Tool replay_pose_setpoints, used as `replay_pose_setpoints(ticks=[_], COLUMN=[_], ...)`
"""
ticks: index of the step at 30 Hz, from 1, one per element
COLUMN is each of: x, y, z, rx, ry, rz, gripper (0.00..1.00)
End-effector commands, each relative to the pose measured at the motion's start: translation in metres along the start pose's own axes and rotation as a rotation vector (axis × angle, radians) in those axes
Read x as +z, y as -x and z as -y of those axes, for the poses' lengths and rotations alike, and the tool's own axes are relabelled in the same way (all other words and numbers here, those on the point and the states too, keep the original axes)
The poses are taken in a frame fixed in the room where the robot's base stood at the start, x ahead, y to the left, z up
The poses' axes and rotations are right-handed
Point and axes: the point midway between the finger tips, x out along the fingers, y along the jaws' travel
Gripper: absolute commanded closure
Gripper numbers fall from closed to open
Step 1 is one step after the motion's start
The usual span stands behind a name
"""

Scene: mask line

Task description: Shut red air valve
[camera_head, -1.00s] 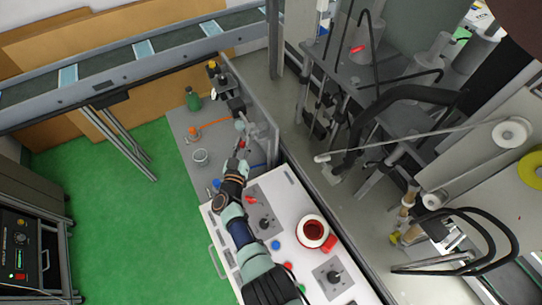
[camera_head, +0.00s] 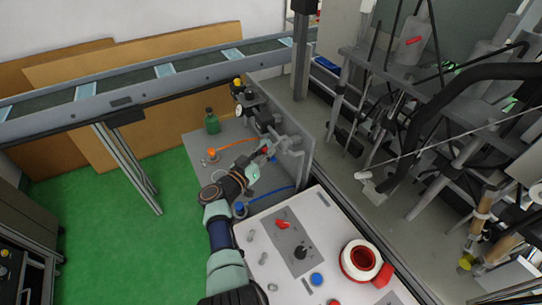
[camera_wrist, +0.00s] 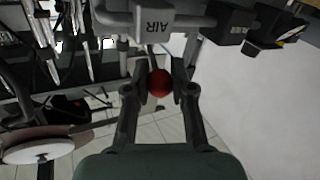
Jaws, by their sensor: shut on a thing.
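The red air valve's round red knob (camera_wrist: 160,84) is in the middle of the wrist view, below a grey body marked "AIR" (camera_wrist: 153,22). My gripper (camera_wrist: 159,74) has a finger on each side of the knob and is shut on it. In the head view my gripper (camera_head: 260,160) reaches the grey pipework (camera_head: 285,143) on the upright panel, with a small spot of red at its tip. The fingers and arm hide most of the valve there.
A conveyor (camera_head: 140,77) runs behind.

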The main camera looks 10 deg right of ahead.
Motion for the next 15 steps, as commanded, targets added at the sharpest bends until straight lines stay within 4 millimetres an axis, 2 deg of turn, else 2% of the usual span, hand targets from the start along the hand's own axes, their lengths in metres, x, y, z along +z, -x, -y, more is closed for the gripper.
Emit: replay_pose_setpoints(ticks=[8,9,13,15], x=[0.0007,0.0008,0.0007,0.0007], y=[0.0001,0.0000,-0.0001,-0.0002], z=[0.0001,0.0000,-0.0002,-0.0003], rx=[-0.002,-0.001,-0.001,0.000], ry=[0.000,0.000,0.000,0.000], rz=[0.001,0.001,0.001,0.001], gripper=[1.00,0.70,0.50,0.50])
